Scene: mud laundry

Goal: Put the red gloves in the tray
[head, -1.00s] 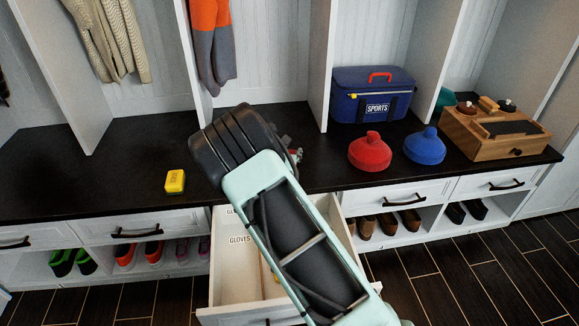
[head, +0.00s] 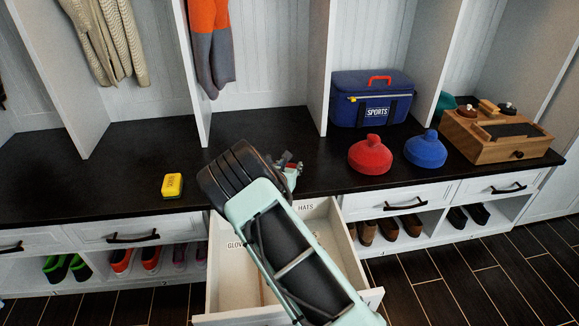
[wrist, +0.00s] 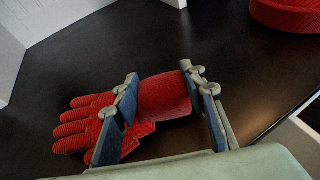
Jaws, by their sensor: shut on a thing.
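The red gloves (wrist: 163,97) show in the wrist view over the dark bench top, fingers toward the left and cuff between my fingers. I cannot tell whether they touch the bench. My gripper (wrist: 160,76) is shut on the cuff. In the head view my gripper (head: 290,172) is at the bench's front edge, just behind the open drawer, and my arm hides most of the gloves. The open drawer, the tray-like container here (head: 225,283), has compartments labelled HATS and, partly covered by my arm, GLOVES. My arm covers much of its middle.
On the bench stand a yellow box (head: 172,185), a red hat-like item (head: 371,156), a blue one (head: 426,150), a blue sports bag (head: 371,98) and a wooden box (head: 497,136). Shoes sit in cubbies below. The bench left of the yellow box is clear.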

